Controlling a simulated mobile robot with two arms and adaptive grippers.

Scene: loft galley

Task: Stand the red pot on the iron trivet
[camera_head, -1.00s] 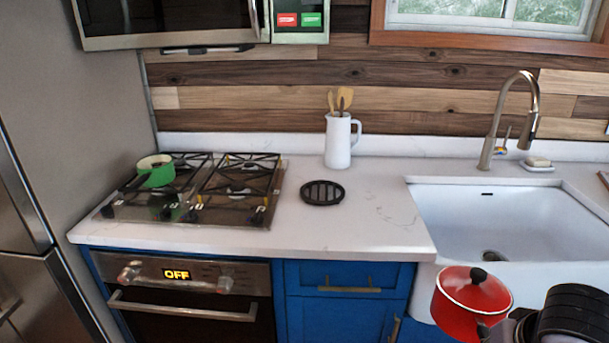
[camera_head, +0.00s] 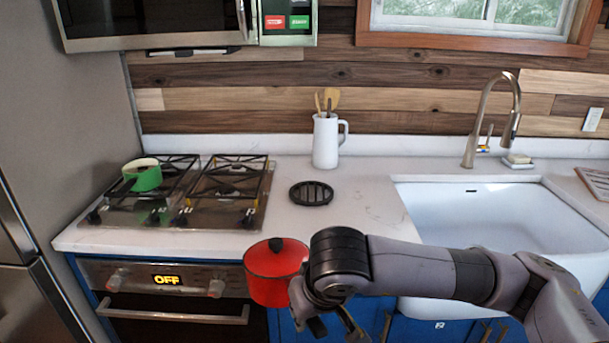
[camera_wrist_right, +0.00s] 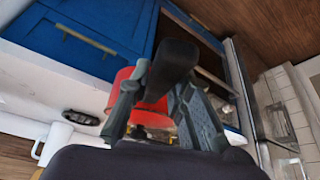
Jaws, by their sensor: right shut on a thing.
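The red pot (camera_head: 275,272) with its lid and black knob is upright in front of the counter's front edge, before the oven's right side. My right gripper (camera_head: 312,312) is beside it on its right, shut on the pot's handle. The right wrist view shows the red pot (camera_wrist_right: 122,92) behind the dark handle (camera_wrist_right: 170,65) between my fingers. The iron trivet (camera_head: 311,193), black, round and slotted, lies bare on the white counter behind the pot; it also shows in the right wrist view (camera_wrist_right: 80,117). My left gripper is not in view.
A white jug of utensils (camera_head: 326,142) stands behind the trivet. A gas hob (camera_head: 225,190) with a green pan (camera_head: 143,177) is to the left, a white sink (camera_head: 490,215) to the right. Counter around the trivet is clear.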

